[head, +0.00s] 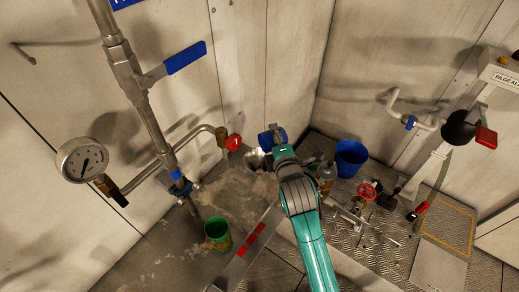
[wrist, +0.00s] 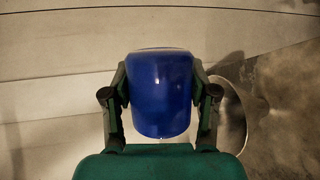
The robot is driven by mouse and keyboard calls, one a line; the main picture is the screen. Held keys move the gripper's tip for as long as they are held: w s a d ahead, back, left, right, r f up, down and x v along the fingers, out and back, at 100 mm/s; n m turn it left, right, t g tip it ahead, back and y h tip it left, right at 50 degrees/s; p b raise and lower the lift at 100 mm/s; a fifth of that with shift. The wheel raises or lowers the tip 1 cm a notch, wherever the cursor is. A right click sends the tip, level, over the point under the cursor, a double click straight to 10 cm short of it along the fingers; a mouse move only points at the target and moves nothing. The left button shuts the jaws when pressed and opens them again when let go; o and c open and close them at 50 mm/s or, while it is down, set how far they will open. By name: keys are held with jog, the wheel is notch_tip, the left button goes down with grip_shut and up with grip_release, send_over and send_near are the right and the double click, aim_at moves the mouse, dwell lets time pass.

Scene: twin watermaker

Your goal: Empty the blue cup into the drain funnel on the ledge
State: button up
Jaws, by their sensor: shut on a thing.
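The blue cup (wrist: 160,95) is between the two fingers of my gripper (wrist: 160,108) in the wrist view, and my gripper is shut on it. In the head view the blue cup (head: 267,140) is at the end of my arm and looks tilted onto its side. Its inside is hidden, so I cannot tell what it holds. The drain funnel (head: 256,160) shows as a pale metal rim just below the cup, partly hidden by my gripper. In the wrist view the funnel (wrist: 238,105) curves beside the cup, to its right and apart in the picture.
A green cup (head: 217,233) stands on the ledge (head: 232,195) at the lower left. A blue bucket (head: 351,158) stands to the right. A pipe with a red-capped tap (head: 234,142) and a gauge (head: 82,161) are left of my gripper. A red handwheel (head: 367,191) is at right.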

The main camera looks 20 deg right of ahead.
jog(key=shift+a+r+n+t+h+b, duration=0.3)
jog(key=shift+n+b, duration=0.4)
jog(key=shift+b, duration=0.35)
dwell(0.6)
dwell(0.4)
